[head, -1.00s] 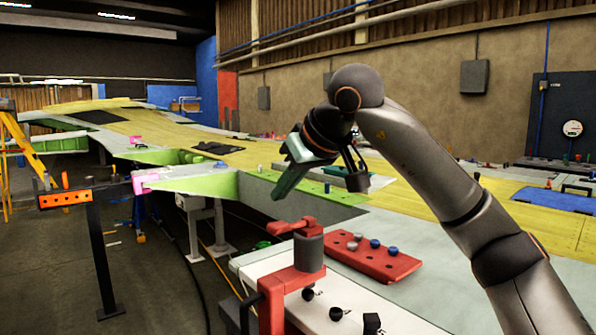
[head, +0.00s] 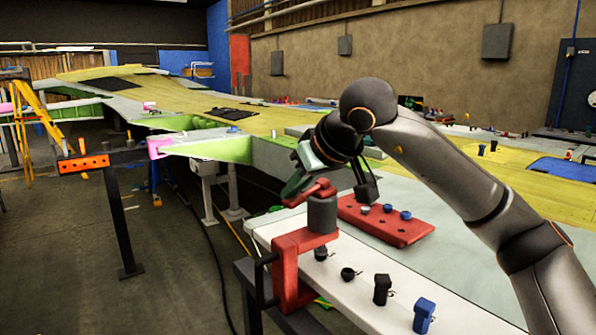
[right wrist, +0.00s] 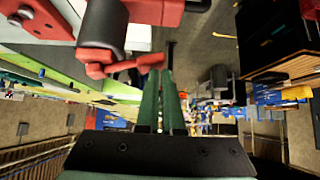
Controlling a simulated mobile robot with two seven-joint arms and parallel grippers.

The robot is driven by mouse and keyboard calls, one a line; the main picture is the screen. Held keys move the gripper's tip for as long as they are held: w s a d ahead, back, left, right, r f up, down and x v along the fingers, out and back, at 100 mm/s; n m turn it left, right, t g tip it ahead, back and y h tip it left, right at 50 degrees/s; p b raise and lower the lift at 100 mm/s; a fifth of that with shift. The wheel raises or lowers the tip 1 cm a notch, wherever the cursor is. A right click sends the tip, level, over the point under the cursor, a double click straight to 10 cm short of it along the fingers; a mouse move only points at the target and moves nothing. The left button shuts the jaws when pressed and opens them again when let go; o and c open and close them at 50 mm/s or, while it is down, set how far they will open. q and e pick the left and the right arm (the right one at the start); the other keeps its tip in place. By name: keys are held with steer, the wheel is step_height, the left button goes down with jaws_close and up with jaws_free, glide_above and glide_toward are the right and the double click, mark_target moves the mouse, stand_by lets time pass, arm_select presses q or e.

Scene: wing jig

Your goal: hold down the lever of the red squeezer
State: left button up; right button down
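The red squeezer (head: 290,262) stands clamped at the near left edge of the white bench, with a dark grey cylinder (head: 322,214) on it. Its red lever (head: 318,190) lies across the cylinder's top, its free end toward the left. My right gripper (head: 292,190) has green fingers pressed together with nothing visible between them. Its fingertips are at the lever's free end; whether they touch cannot be told. In the right wrist view the fingertips (right wrist: 163,75) come up beside the red lever's end (right wrist: 150,62). My left gripper is not in view.
A red block with holes and several pegs (head: 385,222) lies behind the squeezer. Several small black and blue parts (head: 382,288) stand along the white bench's front. An orange bracket on a dark post (head: 84,163) stands left. The large wing (head: 200,100) fills the background.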

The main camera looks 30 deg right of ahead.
steer(key=shift+s+a+f, duration=0.1)
steer(key=shift+a+f, duration=0.1)
steer(key=shift+f, duration=0.35)
stand_by(0.9)
stand_by(0.5)
steer(key=s+a+r+p, duration=0.2)
steer(key=s+r, duration=0.5)
steer(key=r, duration=0.4)
steer(key=shift+s+a+p, duration=0.25)
steer(key=shift+a+p, duration=0.1)
steer(key=shift+p, duration=0.15)
